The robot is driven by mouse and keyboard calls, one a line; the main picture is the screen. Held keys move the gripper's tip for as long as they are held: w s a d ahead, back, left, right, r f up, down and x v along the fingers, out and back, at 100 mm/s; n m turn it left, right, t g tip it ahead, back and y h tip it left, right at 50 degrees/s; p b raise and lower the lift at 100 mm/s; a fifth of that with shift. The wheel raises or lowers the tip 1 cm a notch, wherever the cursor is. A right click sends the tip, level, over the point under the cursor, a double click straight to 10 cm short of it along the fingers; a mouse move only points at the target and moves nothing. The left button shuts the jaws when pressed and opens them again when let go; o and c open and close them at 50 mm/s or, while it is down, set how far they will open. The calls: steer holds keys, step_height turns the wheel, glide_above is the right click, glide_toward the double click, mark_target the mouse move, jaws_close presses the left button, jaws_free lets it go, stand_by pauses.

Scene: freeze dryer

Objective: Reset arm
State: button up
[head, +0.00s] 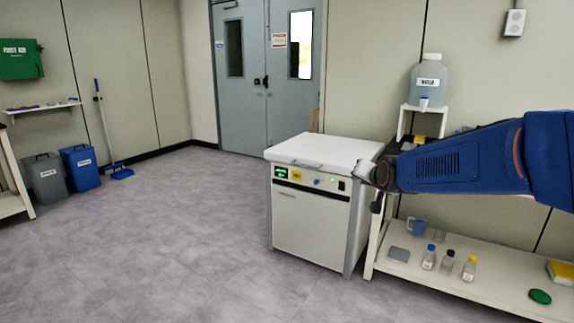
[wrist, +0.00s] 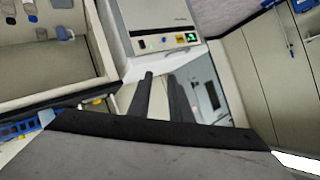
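My blue arm reaches in from the right edge of the head view. My gripper (head: 362,172) is at its left end, in front of the upper right side of the freeze dryer (head: 312,222). In the wrist view two dark fingers (wrist: 160,76) stand apart with a gap between them, and nothing is held. The freeze dryer is a white box with its lid (head: 325,153) down and a lit green display. Its front panel also shows, tilted, in the wrist view (wrist: 160,25). I cannot tell whether the gripper touches the lid.
A bench to the right has a lower shelf (head: 462,284) with several bottles and a blue mug (head: 416,226). A water jug (head: 428,80) stands on a raised stand. Grey and blue bins (head: 82,168) are at the far left. The floor left of the dryer is clear.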

steer(key=s+d+f+n+g, duration=0.1)
steer(key=s+f, duration=0.3)
steer(key=s, duration=1)
steer(key=s+d+f+n+g, duration=0.2)
steer(key=s+f+g, duration=0.2)
steer(key=s, duration=1.1)
steer(key=s+d+f+n+g+h, duration=0.1)
steer(key=s+d+f+n+g, duration=0.1)
steer(key=s, duration=1.2)
step_height(320, 180, down, 3)
steer(key=shift+s+d+r+g, duration=0.1)
steer(key=shift+s+d+g, duration=0.15)
steer(key=shift+s+g, duration=0.25)
steer(key=shift+w, duration=0.1)
